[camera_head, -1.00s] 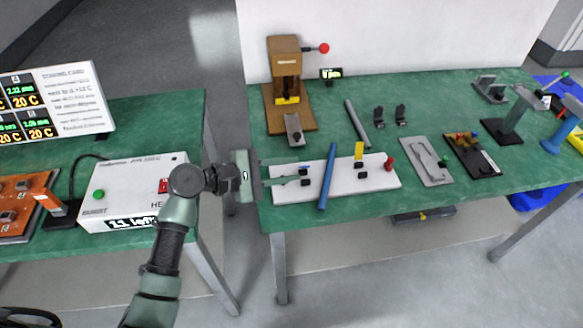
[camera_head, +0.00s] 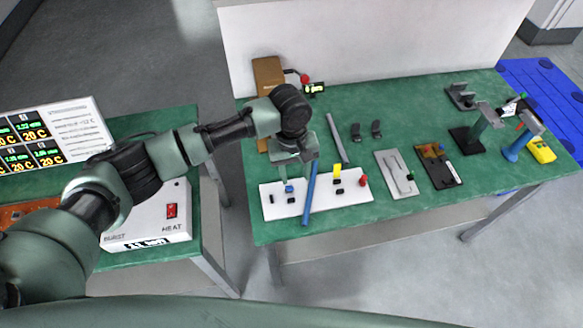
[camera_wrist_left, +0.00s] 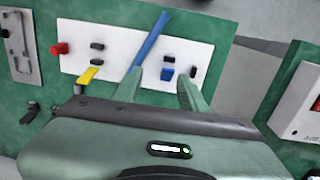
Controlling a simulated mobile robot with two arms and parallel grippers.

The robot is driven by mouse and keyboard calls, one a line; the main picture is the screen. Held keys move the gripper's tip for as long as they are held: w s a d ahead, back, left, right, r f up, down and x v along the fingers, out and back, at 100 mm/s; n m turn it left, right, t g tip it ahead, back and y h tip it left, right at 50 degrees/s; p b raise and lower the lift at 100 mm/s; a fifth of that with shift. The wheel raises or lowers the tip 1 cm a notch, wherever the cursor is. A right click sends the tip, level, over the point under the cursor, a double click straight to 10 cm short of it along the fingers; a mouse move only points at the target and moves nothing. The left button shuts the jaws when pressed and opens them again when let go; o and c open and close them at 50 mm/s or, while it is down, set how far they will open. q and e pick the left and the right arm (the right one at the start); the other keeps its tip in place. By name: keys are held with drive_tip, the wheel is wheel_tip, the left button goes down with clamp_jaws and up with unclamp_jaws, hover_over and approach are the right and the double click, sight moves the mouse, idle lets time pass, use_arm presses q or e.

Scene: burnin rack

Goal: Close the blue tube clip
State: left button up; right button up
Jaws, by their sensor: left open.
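The blue tube clip (camera_head: 289,188) is a small blue piece on a dark base, on the white board (camera_head: 275,212) left of the long blue tube (camera_head: 310,190). In the left wrist view the blue clip (camera_wrist_left: 167,74) shows between the finger lines, with the tube (camera_wrist_left: 150,40) slanting beside it. I cannot tell how far its lever is tilted. My left gripper (camera_head: 298,168) points down above the board, just behind the blue clip and close to the tube. Its fingers (camera_wrist_left: 160,88) are apart with nothing held. My right gripper is not in view.
A yellow clip (camera_head: 337,170) and a red knob (camera_head: 363,181) are on the same board, right of the tube. A grey rod (camera_head: 336,138), a metal plate (camera_head: 396,177) and a brown press (camera_head: 268,77) stand around. The green table's front edge is clear.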

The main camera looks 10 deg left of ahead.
sight(290, 189)
use_arm(q)
drive_tip(key=shift+w+a+r+y, duration=0.15)
drive_tip(key=shift+w+a+y, duration=0.15)
drive_tip(key=shift+a, duration=0.35)
drive_tip(key=shift+a+f, duration=0.15)
drive_tip(key=shift+f, duration=0.15)
wheel_tip(290, 189, down, 7)
drive_tip(key=shift+s+f+p, duration=0.1)
drive_tip(key=shift+f+p, duration=0.05)
drive_tip(key=shift+p, duration=0.6)
clamp_jaws()
